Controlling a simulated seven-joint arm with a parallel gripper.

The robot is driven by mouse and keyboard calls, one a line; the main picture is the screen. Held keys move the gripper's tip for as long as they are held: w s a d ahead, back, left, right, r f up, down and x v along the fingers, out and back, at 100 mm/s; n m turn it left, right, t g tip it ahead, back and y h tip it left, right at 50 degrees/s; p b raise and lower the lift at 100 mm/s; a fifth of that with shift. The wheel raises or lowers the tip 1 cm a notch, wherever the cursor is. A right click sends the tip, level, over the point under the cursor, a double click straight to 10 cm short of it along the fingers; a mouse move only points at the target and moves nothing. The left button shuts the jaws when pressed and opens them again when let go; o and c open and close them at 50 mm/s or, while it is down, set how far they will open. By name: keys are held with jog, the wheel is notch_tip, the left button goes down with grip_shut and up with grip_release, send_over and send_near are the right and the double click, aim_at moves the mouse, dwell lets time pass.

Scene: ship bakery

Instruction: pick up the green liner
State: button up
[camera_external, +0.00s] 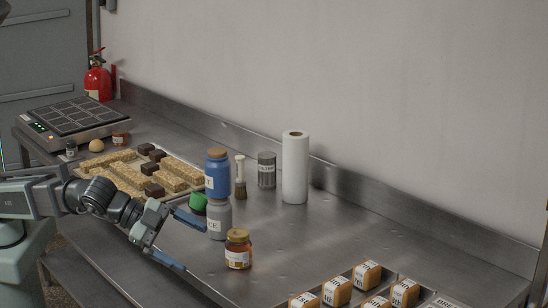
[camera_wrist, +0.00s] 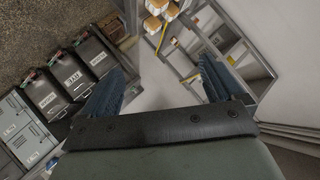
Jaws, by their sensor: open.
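A small green thing, likely the green liner (camera_external: 198,201), shows in the external view beside the grey jar (camera_external: 219,221) and the blue jar (camera_external: 217,176). Its lower part is hidden, and I cannot tell what it rests on. My gripper (camera_external: 180,240) is open and empty, left of the grey jar and close to the green thing. Its blue fingers are spread, one just below the green thing and one lower down. In the wrist view my gripper (camera_wrist: 165,74) shows nothing between its fingers, and the green liner is not in that view.
An amber jar (camera_external: 238,250) stands right of my gripper. A brush (camera_external: 240,180), a grey tin (camera_external: 266,170) and a paper roll (camera_external: 295,168) stand behind. A tray of bars (camera_external: 128,182) lies at the left. Labelled packets (camera_external: 337,291) sit front right. The steel counter (camera_external: 330,235) is clear mid-right.

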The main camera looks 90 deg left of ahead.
jog(key=w+a+r+n+g+y, duration=0.15)
jog(key=w+a+n, duration=0.25)
jog(key=a, duration=0.9)
jog(key=w+a+r+n+g+y, duration=0.1)
jog(key=w+a+r+n, duration=0.2)
jog(key=a, duration=0.9)
jog(key=s+a+r+n+g+y, duration=0.2)
jog(key=a+n, duration=0.5)
jog(key=a, duration=1.9)
jog(key=n+g+h, duration=0.3)
jog(key=n+g, duration=0.1)
jog(key=g, duration=0.4)
send_over(198, 201)
jog(key=a, duration=0.3)
notch_tip(198, 201, down, 10)
jog(key=shift+h, duration=0.25)
jog(key=shift+s+d+f, duration=0.1)
jog(key=shift+d+f, duration=0.1)
jog(key=shift+f, duration=3.05)
jog(key=shift+s+d+f, duration=0.1)
jog(key=shift+d+f, duration=0.1)
jog(key=shift+f, duration=3.65)
